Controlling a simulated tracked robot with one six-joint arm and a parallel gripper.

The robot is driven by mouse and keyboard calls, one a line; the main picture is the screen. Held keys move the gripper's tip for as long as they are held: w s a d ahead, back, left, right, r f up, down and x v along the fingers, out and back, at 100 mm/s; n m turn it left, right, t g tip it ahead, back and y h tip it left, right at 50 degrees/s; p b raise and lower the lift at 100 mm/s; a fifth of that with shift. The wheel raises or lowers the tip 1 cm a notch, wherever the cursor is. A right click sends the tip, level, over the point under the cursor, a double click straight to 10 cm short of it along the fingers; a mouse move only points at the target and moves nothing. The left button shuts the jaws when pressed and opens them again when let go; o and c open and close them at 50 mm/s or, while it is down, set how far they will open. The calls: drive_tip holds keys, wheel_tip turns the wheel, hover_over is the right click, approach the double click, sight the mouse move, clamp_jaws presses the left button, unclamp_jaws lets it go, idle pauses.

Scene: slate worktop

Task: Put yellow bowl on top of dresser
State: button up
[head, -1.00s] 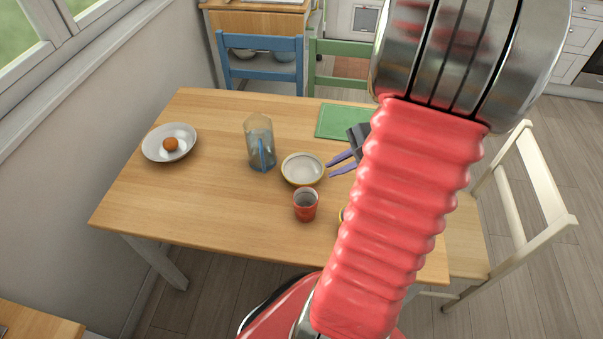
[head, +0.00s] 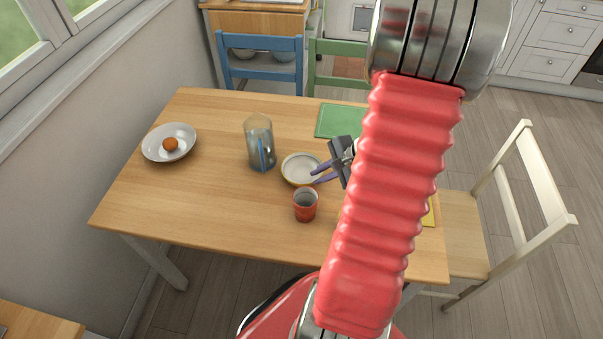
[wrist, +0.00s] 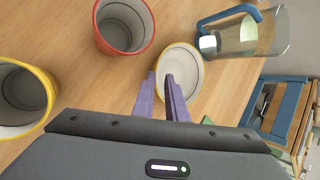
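The yellow bowl (head: 299,170), pale inside with a yellow rim, stands upright on the wooden table. It also shows in the wrist view (wrist: 186,72), beyond my fingers. My gripper (head: 315,176), with purple fingers, is open and empty at the bowl's right side. In the wrist view (wrist: 160,78) one finger overlaps the bowl's inside and the other lies just outside its rim. I cannot tell whether they touch it. A wooden cabinet (head: 258,23) stands at the back behind the chairs; it may be the dresser, only partly seen.
A red cup (head: 305,206) and a pitcher (head: 259,146) stand close to the bowl. A yellow cup (wrist: 30,115) shows in the wrist view. A white bowl (head: 160,153) holding a brown ball is far left. Blue (head: 262,43) and green (head: 335,47) chairs stand behind the table.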

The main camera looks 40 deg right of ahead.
sight(311, 181)
drive_tip(key=shift+x, duration=2.6)
drive_tip(key=shift+s, duration=0.1)
clamp_jaws()
wheel_tip(311, 181, up, 10)
idle(0.4)
